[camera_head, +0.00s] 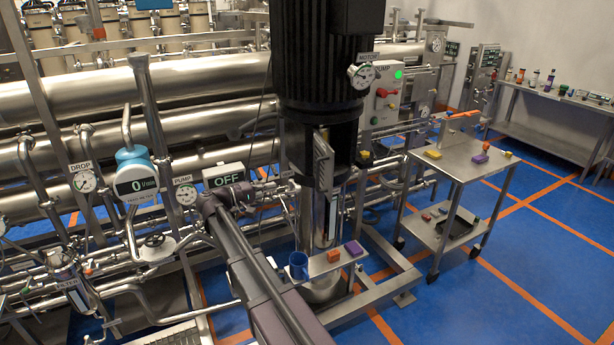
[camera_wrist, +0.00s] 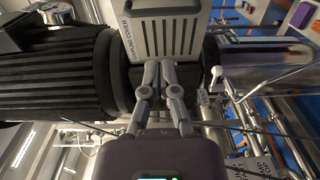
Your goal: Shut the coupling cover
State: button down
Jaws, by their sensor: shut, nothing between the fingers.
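The coupling cover (camera_head: 323,160) is a light grey slotted panel on the black housing below the motor (camera_head: 318,50). In the head view I see it at a steep angle, and it seems to stand out from the housing. In the wrist view the labelled face of the cover (camera_wrist: 168,28) fills the top middle, between the ribbed black motor and a shiny cylinder. My gripper (camera_wrist: 160,68) is shut and empty, its fingertips close together at the cover's near edge. I cannot tell whether they touch it. The cover's hinge is not clear.
Pipes and gauges crowd the left, with an OFF display (camera_head: 223,180) near my arm. A small shelf (camera_head: 330,262) below the pump holds a blue mug (camera_head: 298,266) and blocks. A steel trolley (camera_head: 465,165) stands right; blue floor there is partly clear.

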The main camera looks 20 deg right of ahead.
jog(key=d, duration=1.4)
jog(key=shift+w, duration=0.25)
jog(key=shift+f, duration=0.1)
